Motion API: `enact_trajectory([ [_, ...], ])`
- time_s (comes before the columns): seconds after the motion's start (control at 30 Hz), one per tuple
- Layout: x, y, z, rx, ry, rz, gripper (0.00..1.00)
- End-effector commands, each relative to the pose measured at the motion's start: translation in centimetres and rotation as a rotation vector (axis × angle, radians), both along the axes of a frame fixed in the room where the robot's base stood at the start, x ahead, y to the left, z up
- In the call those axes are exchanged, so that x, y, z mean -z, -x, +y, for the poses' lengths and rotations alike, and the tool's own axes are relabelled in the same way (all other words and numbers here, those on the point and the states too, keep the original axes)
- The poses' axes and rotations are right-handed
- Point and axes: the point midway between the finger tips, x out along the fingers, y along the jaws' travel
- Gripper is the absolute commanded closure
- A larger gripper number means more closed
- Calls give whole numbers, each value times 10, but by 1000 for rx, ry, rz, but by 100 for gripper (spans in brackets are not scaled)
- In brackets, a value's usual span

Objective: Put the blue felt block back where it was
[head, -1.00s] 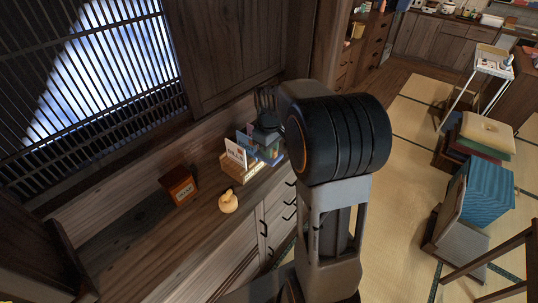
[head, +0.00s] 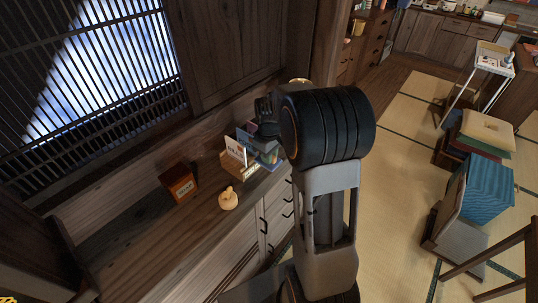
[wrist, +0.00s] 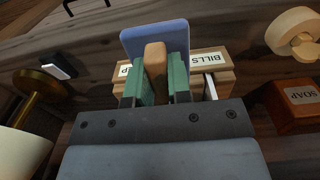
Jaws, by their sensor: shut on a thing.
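The blue felt block (wrist: 155,38) has a flat blue pad and a tan wooden grip, seen in the wrist view. My gripper (wrist: 160,75) is shut on the tan grip, with a green finger on each side. The blue pad extends beyond the fingertips. Behind it is a wooden organizer with a BILLS label (wrist: 205,60), partly covered by the block and fingers. In the head view my gripper (head: 266,122) is over the far end of the cabinet top, beside the organizer (head: 240,168). I cannot tell there whether the block touches anything.
A brass-based lamp (wrist: 40,85) and a small dark, white-edged item (wrist: 62,66) are on the wrist view's left. The near cabinet top is clear.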

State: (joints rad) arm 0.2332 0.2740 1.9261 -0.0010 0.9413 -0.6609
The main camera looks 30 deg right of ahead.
Motion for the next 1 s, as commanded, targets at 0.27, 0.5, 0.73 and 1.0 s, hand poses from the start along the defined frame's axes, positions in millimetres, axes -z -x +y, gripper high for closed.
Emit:
enact_trajectory([
  [0.27, 5, 0, 0, 0, 0, 0, 100],
  [0.5, 5, 0, 0, 0, 0, 0, 59],
  [0.73, 5, 0, 0, 0, 0, 0, 56],
  [1.0, -19, -1, 0, 0, 1, -5, 56],
])
